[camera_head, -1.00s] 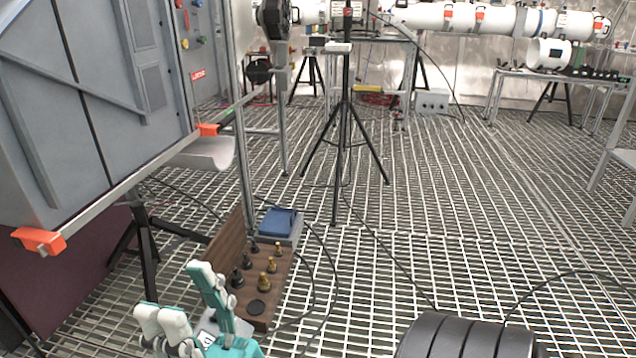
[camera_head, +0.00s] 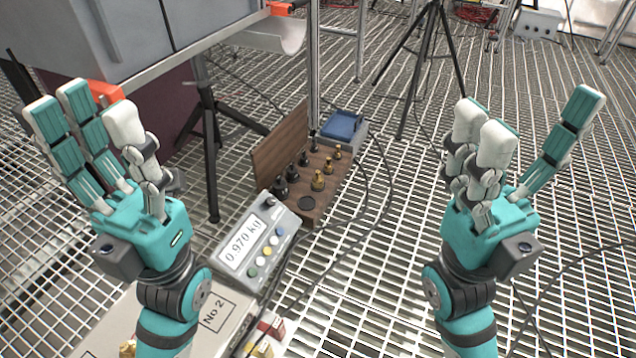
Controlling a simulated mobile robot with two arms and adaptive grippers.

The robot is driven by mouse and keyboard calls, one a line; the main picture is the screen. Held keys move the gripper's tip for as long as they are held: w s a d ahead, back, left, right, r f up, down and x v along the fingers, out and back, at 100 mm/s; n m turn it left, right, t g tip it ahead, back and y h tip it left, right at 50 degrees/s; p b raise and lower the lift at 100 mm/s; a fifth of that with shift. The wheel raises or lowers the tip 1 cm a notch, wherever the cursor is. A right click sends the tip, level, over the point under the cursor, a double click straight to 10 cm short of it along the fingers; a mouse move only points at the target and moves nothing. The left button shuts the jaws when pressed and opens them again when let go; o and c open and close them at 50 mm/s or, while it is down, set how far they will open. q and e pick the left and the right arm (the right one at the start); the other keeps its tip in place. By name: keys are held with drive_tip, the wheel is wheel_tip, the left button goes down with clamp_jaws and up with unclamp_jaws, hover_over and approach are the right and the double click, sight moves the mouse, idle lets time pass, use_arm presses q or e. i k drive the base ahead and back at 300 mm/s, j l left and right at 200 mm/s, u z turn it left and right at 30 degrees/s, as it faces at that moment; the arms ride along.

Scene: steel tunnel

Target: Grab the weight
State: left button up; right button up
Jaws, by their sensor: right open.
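Several small weights, black and brass, stand in a wooden case with a raised lid (camera_head: 281,146) on the grated floor, between my two grippers. A brass weight (camera_head: 318,181) stands in the front part of the case, with a black weight (camera_head: 280,187) to its left. My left gripper (camera_head: 92,118) is at the left, fingers spread and pointing up, open and empty. My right gripper (camera_head: 525,130) is at the right, also open and empty, clear of the case. Neither gripper touches a weight.
A grey scale (camera_head: 262,244) reading 0.970 kg sits in front of the case. A box marked No 2 (camera_head: 217,318) lies nearer. A blue-topped device (camera_head: 341,127) stands behind the case. Black tripods and loose cables are around; open grating lies right of the case.

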sight(318, 180)
drive_tip(key=i+l+u, duration=0.15)
drive_tip(key=i+l, duration=0.5)
drive_tip(key=i+l+u, duration=0.15)
drive_tip(key=i+l, duration=0.3)
drive_tip(key=i, duration=0.15)
drive_tip(key=i+l+u, duration=0.1)
drive_tip(key=i+l, duration=0.35)
drive_tip(key=i, duration=0.1)
